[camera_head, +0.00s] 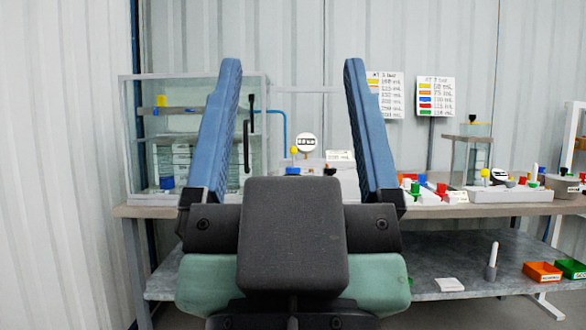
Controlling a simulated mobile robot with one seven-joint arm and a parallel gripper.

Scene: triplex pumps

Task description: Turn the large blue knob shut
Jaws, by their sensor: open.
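My gripper (292,66) fills the middle of the view, its two blue fingers upright, wide apart and empty. Between the fingers, farther back on the bench, a small blue part (292,171) sits below a yellow knob (294,151). Another blue cylindrical part (166,183) shows low at the glass tank on the left. I cannot tell which blue part is the large knob, nor how far it is turned. The gripper is apart from both and hides part of the bench behind its fingers and body.
A glass tank (128,130) stands on the left of the bench (150,211). Pump units with coloured knobs and a white tray (510,196) stand at right. A lower shelf (460,270) holds orange (542,272) and green (571,269) bins. Label cards (436,97) hang behind.

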